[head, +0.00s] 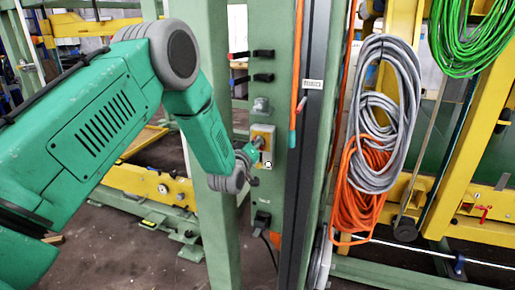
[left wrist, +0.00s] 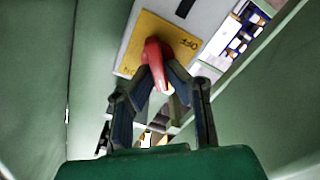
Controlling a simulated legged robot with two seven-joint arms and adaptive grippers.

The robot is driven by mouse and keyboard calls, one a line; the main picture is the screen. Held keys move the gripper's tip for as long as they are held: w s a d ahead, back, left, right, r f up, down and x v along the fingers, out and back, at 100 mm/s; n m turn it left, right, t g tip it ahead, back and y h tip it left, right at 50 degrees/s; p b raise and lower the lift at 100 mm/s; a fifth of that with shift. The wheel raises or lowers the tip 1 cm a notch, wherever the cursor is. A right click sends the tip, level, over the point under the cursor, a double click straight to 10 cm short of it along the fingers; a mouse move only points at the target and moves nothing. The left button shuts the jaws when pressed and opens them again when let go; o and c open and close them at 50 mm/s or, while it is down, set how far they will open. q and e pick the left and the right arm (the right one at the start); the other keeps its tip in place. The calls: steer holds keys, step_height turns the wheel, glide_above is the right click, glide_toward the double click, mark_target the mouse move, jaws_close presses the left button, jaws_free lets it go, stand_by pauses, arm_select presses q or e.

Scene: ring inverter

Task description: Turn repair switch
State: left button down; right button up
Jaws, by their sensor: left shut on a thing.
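The repair switch is a yellow plate (left wrist: 180,42) with a red handle (left wrist: 155,60) in the left wrist view, mounted on a grey box. In the head view the yellow switch box (head: 263,138) sits on a green post. My left gripper (head: 256,164) is at the switch box there, partly covering it. In the left wrist view the two dark fingers of my left gripper (left wrist: 158,85) close around the red handle from both sides. The handle points down toward the gripper's palm. My right gripper is in neither view.
Grey cable coils (head: 385,110) and an orange cable (head: 360,195) hang right of the post. A green cable (head: 470,40) hangs at upper right. Black handles (head: 263,54) and a lower socket box (head: 262,220) are on the same post. Yellow beams stand behind.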

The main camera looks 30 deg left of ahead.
arm_select(q)
steer(key=shift+s+a+f+n+b, duration=0.1)
steer(key=shift+f+n+b, duration=0.15)
steer(key=shift+n+b, duration=1.3)
steer(key=shift+a+f+n+b, duration=0.2)
steer(key=shift+n+b, duration=0.9)
steer(key=shift+n, duration=0.8)
steer(key=shift+s+a+f+n+b, duration=0.1)
steer(key=shift+f+n+b, duration=0.2)
steer(key=shift+n+b, duration=1.25)
steer(key=shift+n, duration=0.3)
steer(key=c, duration=1.6)
jaws_free()
steer(key=shift+a+r, duration=0.1)
steer(key=shift+s, duration=0.1)
